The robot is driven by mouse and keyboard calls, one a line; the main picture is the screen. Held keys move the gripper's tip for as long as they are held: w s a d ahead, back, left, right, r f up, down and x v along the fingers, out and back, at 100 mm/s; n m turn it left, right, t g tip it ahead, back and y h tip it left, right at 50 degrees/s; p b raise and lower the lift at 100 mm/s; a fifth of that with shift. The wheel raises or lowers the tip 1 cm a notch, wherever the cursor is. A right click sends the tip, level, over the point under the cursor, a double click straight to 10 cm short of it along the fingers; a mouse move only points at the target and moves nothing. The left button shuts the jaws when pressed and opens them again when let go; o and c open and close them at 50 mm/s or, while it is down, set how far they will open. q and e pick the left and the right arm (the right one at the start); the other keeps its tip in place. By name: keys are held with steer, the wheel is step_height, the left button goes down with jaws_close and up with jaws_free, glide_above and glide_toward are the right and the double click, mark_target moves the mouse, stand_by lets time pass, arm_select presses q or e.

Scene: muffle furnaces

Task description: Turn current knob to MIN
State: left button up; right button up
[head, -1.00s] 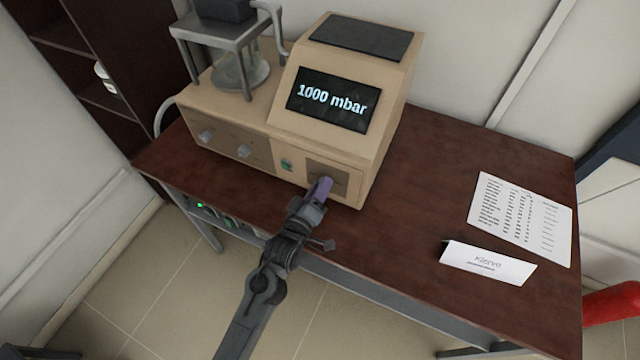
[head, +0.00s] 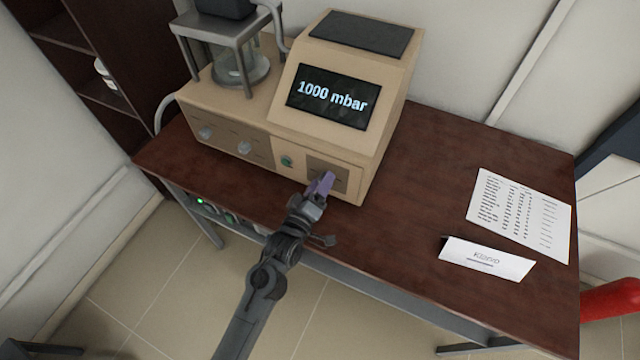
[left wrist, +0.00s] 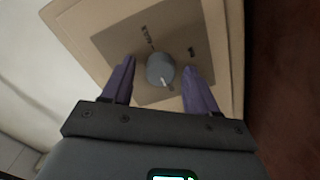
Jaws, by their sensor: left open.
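The knob (left wrist: 161,69) is a grey round dial with a light pointer mark, on a brown square panel of the beige device (head: 284,118). In the left wrist view it sits between the tips of my left gripper (left wrist: 157,80), whose two purple fingers are open, one on each side with gaps. Small dark labels are printed on the panel near the knob, too blurred to read surely. In the head view my left gripper (head: 322,185) is in front of the panel (head: 342,174) at the device's lower right and partly hides the knob. My right gripper is not in view.
The device's screen (head: 333,98) reads 1000 mbar.

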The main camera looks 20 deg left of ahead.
arm_select(q)
steer(key=shift+s, duration=0.15)
steer(key=s, duration=1)
steer(key=shift+s+a+p, duration=0.3)
